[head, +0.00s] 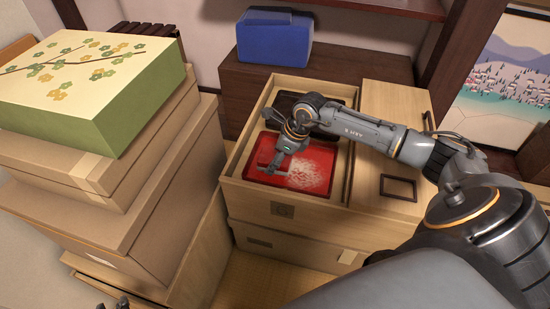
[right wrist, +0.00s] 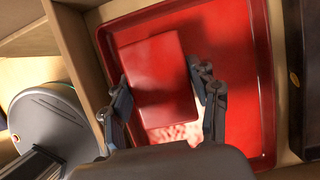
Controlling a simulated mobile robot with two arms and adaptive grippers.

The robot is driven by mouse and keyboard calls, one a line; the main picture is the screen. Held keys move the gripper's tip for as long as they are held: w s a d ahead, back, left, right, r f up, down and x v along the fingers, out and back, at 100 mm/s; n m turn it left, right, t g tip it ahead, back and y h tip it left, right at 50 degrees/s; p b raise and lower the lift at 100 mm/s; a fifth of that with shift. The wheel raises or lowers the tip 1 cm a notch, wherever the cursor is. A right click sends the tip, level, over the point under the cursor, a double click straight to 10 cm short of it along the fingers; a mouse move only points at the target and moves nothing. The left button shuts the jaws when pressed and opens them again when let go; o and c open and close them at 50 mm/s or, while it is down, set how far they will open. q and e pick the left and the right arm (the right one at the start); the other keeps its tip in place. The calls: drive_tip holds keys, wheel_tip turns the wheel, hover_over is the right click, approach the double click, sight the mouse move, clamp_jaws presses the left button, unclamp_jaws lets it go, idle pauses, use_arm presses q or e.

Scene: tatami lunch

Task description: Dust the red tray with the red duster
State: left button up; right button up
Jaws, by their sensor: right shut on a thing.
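The red tray (head: 322,149) lies inside a light wooden box, with a pale speckled patch of dust on its middle and right part. The tray also fills much of the right wrist view (right wrist: 250,70). My right gripper (head: 271,166) is low over the left part of the tray. In the right wrist view my right gripper (right wrist: 162,95) is shut on the red duster (right wrist: 158,65), a flat red block, with a finger on each side. Whether the duster touches the tray I cannot tell. Only dark tips of my left gripper (head: 112,304) show at the bottom edge.
The wooden box (head: 255,209) has raised walls around the tray. A dark tray (head: 285,101) lies behind the red one, and a lidded section (head: 395,105) is at right. Stacked cartons with a green flowered box (head: 150,110) stand at left. A blue box (head: 273,40) is behind.

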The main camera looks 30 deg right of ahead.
use_arm(q)
drive_tip(key=shift+w+d+r, duration=0.1)
drive_tip(key=shift+w+r, duration=0.1)
drive_tip(key=shift+w, duration=0.1)
use_arm(e)
drive_tip(key=shift+f, duration=0.1)
use_arm(q)
drive_tip(key=shift+w+d+r+t, duration=0.1)
drive_tip(key=shift+w+r+t, duration=0.3)
drive_tip(key=shift+w+t, duration=0.1)
use_arm(e)
drive_tip(key=shift+f, duration=0.1)
use_arm(q)
drive_tip(key=shift+w+d+r+t+h+b, duration=0.3)
drive_tip(key=shift+w+d+r+t+b, duration=0.1)
drive_tip(key=shift+w+r+t, duration=0.25)
use_arm(e)
drive_tip(key=shift+f, duration=0.35)
use_arm(q)
drive_tip(key=shift+w+d+r, duration=0.1)
drive_tip(key=shift+w+r, duration=0.15)
drive_tip(key=shift+r, duration=0.05)
use_arm(e)
drive_tip(key=shift+f, duration=0.1)
use_arm(q)
drive_tip(key=shift+w+d+r+t, duration=0.1)
drive_tip(key=shift+w+r+t, duration=0.15)
drive_tip(key=shift+t, duration=0.2)
use_arm(e)
drive_tip(key=shift+f, duration=0.1)
